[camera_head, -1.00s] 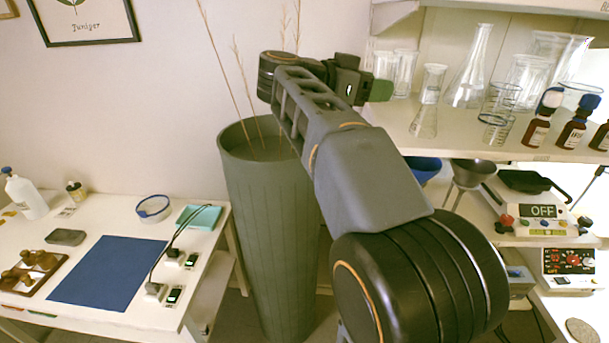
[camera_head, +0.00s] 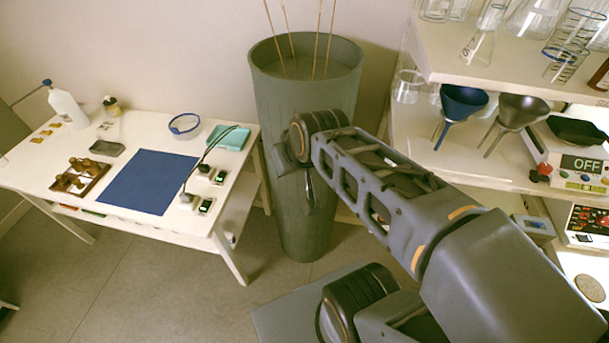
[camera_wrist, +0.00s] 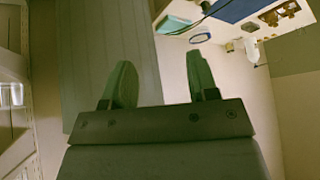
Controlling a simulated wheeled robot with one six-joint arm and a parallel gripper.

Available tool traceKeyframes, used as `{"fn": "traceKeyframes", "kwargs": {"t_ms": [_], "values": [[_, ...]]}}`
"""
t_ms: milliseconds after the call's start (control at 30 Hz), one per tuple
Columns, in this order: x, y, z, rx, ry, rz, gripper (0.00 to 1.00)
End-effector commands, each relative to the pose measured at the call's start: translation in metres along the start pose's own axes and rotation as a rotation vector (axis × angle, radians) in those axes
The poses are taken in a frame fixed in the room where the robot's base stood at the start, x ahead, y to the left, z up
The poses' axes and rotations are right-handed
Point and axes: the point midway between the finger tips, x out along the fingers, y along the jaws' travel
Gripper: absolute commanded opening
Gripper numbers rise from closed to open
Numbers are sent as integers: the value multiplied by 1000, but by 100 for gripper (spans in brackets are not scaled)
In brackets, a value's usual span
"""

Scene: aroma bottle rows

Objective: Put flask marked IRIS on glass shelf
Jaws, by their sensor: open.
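My gripper (camera_wrist: 160,82) shows in the wrist view with its two green fingers apart and nothing between them. In the head view the end of my arm hangs in front of the tall grey-green bin (camera_head: 270,110), and the fingers are hard to make out there. The shelf with glassware (camera_head: 450,68) is at the upper right, away from my gripper. Several small brown vessels stand on a wooden tray (camera_head: 94,185) on the left table. No IRIS label can be read in any view.
The white table (camera_head: 235,180) at left holds a blue mat (camera_head: 150,182), a white bottle (camera_head: 67,110), a glass dish (camera_head: 185,125) and small devices. Below the glassware are a blue funnel (camera_head: 463,102), a grey funnel (camera_head: 520,112) and a scale reading OFF (camera_head: 582,165). Floor at lower left is open.

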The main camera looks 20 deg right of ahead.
Motion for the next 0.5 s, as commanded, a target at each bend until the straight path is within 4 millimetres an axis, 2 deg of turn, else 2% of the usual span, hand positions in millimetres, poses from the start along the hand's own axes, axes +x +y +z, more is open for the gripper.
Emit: {"fn": "traceKeyframes", "kwargs": {"t_ms": [33,100,200,500], "values": [[2,2,18,3,-67,16,54],[2,5,37,11,-140,39,54],[2,10,52,19,-200,62,54],[1,12,57,23,-223,73,54]]}}
